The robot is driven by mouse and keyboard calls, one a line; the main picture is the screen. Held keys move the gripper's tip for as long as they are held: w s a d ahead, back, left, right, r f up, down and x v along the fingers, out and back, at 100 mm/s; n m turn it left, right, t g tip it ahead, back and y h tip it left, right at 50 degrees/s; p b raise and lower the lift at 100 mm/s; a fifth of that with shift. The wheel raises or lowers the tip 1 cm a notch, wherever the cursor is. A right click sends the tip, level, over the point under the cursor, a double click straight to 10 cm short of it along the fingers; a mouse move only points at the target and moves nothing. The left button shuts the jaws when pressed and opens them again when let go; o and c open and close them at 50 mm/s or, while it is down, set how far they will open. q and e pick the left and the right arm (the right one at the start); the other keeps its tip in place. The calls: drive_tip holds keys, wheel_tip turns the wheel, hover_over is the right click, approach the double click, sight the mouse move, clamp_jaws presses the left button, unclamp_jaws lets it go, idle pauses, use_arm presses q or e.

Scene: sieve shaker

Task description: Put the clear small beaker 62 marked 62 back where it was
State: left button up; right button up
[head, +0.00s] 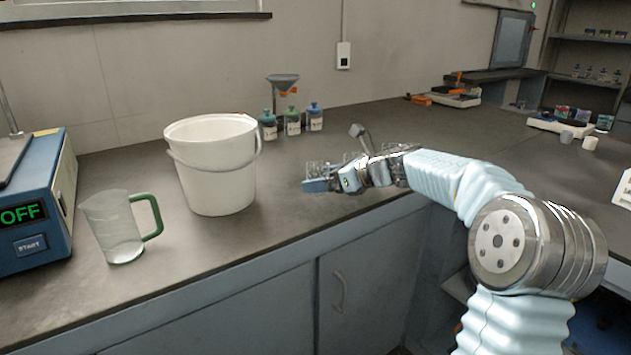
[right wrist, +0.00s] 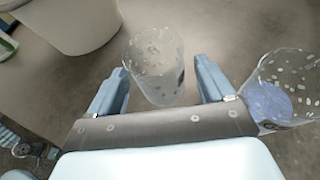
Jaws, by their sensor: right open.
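My right gripper (head: 322,184) is low over the bench, right of the white bucket. In the right wrist view my right gripper (right wrist: 161,68) is open, with a clear small beaker (right wrist: 153,60) standing between and just ahead of its fingers. That beaker looks empty, and a gap shows on each side of it. A second clear beaker (right wrist: 284,92) with something blue inside stands just outside the right-hand finger. No number is legible on either, so I cannot tell which is 62. In the head view the beakers are small and partly hidden by the gripper. My left gripper is out of view.
The white bucket (head: 218,170) stands left of the gripper. A clear jug with a green handle (head: 116,230) and a blue machine reading OFF (head: 30,205) are further left. Several bottles (head: 292,121) and a funnel stand (head: 283,82) are behind. Bare bench lies in front of the bottles.

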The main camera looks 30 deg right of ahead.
drive_tip(key=v, duration=0.9)
drive_tip(key=shift+s+d+r, duration=0.1)
drive_tip(key=shift+s, duration=0.1)
